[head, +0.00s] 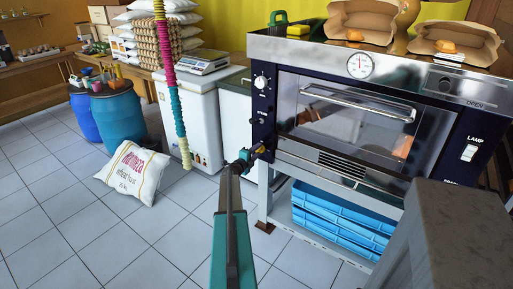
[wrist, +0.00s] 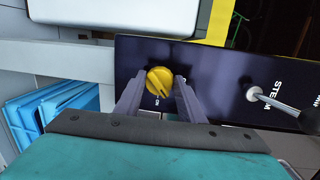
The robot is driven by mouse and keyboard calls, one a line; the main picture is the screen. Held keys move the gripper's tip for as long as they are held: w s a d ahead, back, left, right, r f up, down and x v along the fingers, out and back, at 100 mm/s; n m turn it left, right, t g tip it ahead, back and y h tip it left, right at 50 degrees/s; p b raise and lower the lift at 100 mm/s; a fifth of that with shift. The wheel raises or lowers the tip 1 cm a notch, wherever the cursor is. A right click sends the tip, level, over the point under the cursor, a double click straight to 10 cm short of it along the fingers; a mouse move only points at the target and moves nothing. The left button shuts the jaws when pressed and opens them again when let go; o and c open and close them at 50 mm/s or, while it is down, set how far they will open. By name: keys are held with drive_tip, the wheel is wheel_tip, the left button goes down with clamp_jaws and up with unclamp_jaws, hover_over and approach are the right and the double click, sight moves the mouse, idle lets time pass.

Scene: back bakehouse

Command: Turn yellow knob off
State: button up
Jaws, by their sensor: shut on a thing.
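The yellow knob (wrist: 160,77) sits on the dark front panel of the oven (wrist: 206,75) in the wrist view. A dark line on its face runs towards the lower right. A small white mark shows on the panel just below it. My gripper (wrist: 158,86) has one finger on each side of the knob and is shut on it. In the head view my gripper (head: 258,152) is at the lower left corner of the oven (head: 350,117), where it mostly hides the knob.
A dial (head: 360,65) and a lamp switch (head: 469,152) are on the oven. Blue crates (head: 340,222) stand below. A flour sack (head: 132,172) lies on the floor, left.

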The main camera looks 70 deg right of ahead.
drive_tip(key=n+p, duration=0.4)
drive_tip(key=p, duration=0.1)
drive_tip(key=n+g+p, duration=0.1)
drive_tip(key=n+p, duration=0.3)
drive_tip(key=p, duration=0.2)
drive_tip(key=shift+w+d+r+y, duration=0.15)
drive_tip(key=shift+d+y, duration=0.05)
drive_tip(key=shift+y, duration=0.1)
drive_tip(key=shift+g, duration=0.3)
drive_tip(key=o, duration=1)
drive_tip(key=shift+o, duration=0.2)
drive_tip(key=shift+a, duration=0.1)
drive_tip(key=shift+a+f, duration=0.15)
drive_tip(key=shift+f, duration=0.1)
